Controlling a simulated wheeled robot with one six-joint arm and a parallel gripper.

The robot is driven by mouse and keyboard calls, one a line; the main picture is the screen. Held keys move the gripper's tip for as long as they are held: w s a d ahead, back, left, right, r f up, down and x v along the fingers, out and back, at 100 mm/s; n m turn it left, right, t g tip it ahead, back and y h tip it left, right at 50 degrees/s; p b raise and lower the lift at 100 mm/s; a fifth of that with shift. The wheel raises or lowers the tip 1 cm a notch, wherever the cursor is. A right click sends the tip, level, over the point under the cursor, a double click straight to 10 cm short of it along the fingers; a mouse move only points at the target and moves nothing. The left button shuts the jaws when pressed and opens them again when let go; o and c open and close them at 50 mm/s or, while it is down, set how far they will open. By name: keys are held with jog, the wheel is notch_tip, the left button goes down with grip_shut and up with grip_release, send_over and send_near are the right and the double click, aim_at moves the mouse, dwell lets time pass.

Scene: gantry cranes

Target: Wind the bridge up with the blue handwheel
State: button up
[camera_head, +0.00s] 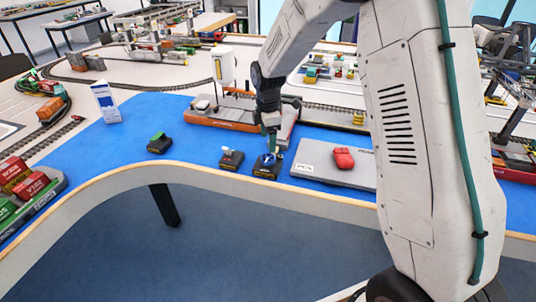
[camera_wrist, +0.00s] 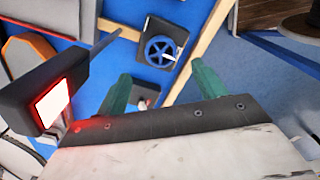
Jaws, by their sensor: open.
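The blue handwheel (camera_head: 267,160) sits on a small dark box near the front edge of the blue table mat. In the wrist view the handwheel (camera_wrist: 161,50) shows whole from above, with spokes and a pale handle at its right side. My gripper (camera_head: 271,140) is just above the handwheel in the head view, partly hiding it. In the wrist view the two green fingers of my gripper (camera_wrist: 163,75) are spread apart, empty, with the wheel beyond their tips. I cannot make out which part is the bridge.
A dark box with a red and white top (camera_head: 231,158) stands left of the handwheel, and one with a green top (camera_head: 159,144) stands farther left. An orange-and-grey crane base (camera_head: 220,122) lies behind.

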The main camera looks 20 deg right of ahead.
aim_at(268, 157)
notch_tip(268, 157, down, 7)
jog(key=shift+f, duration=0.1)
jog(key=c, duration=1)
